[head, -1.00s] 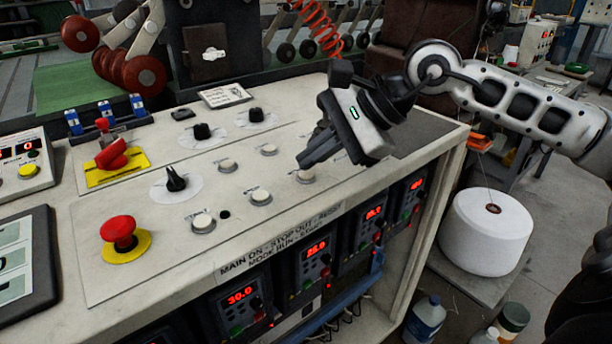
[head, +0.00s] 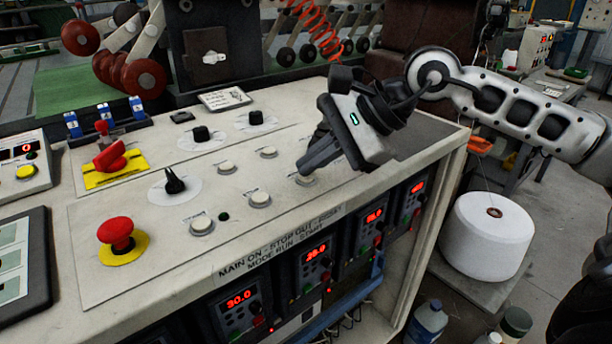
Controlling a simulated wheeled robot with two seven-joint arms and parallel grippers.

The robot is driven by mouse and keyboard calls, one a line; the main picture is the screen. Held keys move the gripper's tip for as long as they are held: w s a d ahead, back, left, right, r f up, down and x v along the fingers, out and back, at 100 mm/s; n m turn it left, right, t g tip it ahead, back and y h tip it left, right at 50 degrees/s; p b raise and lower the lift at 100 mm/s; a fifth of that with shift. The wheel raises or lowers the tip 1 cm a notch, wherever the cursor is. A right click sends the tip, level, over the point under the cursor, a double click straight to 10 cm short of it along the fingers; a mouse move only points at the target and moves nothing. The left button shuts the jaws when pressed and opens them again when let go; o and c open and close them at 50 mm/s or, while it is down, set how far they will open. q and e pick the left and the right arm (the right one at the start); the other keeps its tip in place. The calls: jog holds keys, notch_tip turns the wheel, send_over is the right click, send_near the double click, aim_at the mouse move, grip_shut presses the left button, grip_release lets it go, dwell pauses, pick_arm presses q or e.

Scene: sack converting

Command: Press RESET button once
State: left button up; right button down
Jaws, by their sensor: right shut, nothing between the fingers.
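The sloped control panel (head: 130,205) carries two rows of round white push buttons. The front row has a left button (head: 201,224), a middle button (head: 260,199) and a right button (head: 306,181). Their small labels are too small to read; the front edge strip (head: 280,240) seems to include the word RESET. My right gripper (head: 304,168) is shut and empty, its fingertips pointing down at the right front button and partly covering it. I cannot tell whether they touch it. My left gripper is not in view.
A red emergency-stop button (head: 116,233), a red rotary switch (head: 110,157) and black knobs (head: 174,182) stand up from the panel. Lit controllers (head: 316,265) sit in the front face below. A white spool (head: 488,235) stands at right.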

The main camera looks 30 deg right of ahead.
aim_at(313, 178)
jog(key=shift+f, duration=0.2)
jog(key=shift+r, duration=0.15)
dwell(0.3)
jog(key=shift+r+p, duration=0.5)
jog(key=shift+r, duration=0.2)
jog(key=shift+r, duration=0.1)
notch_tip(313, 178, up, 5)
jog(key=p, duration=0.4)
dwell(0.6)
jog(key=shift+a, duration=0.1)
